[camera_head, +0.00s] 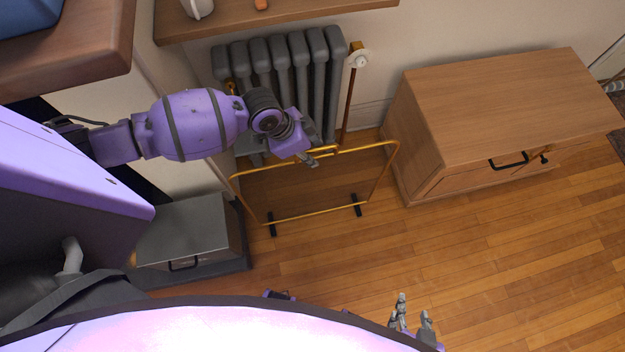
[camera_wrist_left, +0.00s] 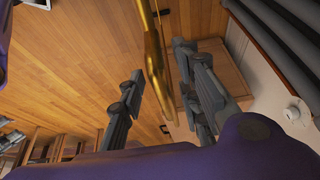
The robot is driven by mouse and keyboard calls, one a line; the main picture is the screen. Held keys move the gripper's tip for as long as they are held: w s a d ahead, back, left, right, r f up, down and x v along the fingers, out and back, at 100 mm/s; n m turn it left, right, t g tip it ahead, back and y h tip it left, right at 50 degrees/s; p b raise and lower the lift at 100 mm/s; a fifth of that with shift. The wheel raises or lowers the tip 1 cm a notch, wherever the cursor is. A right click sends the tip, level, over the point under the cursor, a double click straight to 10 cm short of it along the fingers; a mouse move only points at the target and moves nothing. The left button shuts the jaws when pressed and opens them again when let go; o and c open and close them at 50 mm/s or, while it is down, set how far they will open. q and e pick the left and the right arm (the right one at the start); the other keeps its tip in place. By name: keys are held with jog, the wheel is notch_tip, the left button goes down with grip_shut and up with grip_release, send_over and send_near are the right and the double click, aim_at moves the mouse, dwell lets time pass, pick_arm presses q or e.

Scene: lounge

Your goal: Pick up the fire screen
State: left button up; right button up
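The fire screen (camera_head: 382,178), a thin gold frame with a see-through dark panel, stands upright on the floor on two black feet in front of the radiator. My left gripper (camera_head: 318,155) is at the middle of its top edge, by the raised handle part, and partly hides it. In the left wrist view, the gold top bar (camera_wrist_left: 152,50) runs between the spread fingers of my left gripper (camera_wrist_left: 160,68), with gaps visible on its sides. My right gripper (camera_head: 412,318) is low at the bottom of the head view, away from the screen, with its fingers apart and empty.
A grey radiator (camera_head: 290,60) with a copper pipe stands behind the screen, under a wooden shelf (camera_head: 270,20). A wooden cabinet (camera_head: 490,100) is close on the right, and a grey box (camera_head: 185,220) on the left. The floor in front is clear.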

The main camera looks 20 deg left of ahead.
aim_at(314, 156)
pick_arm(q)
jog(key=x, duration=0.6)
jog(key=shift+f, duration=0.15)
jog(key=shift+a, duration=0.15)
grip_shut()
jog(key=shift+w, duration=0.2)
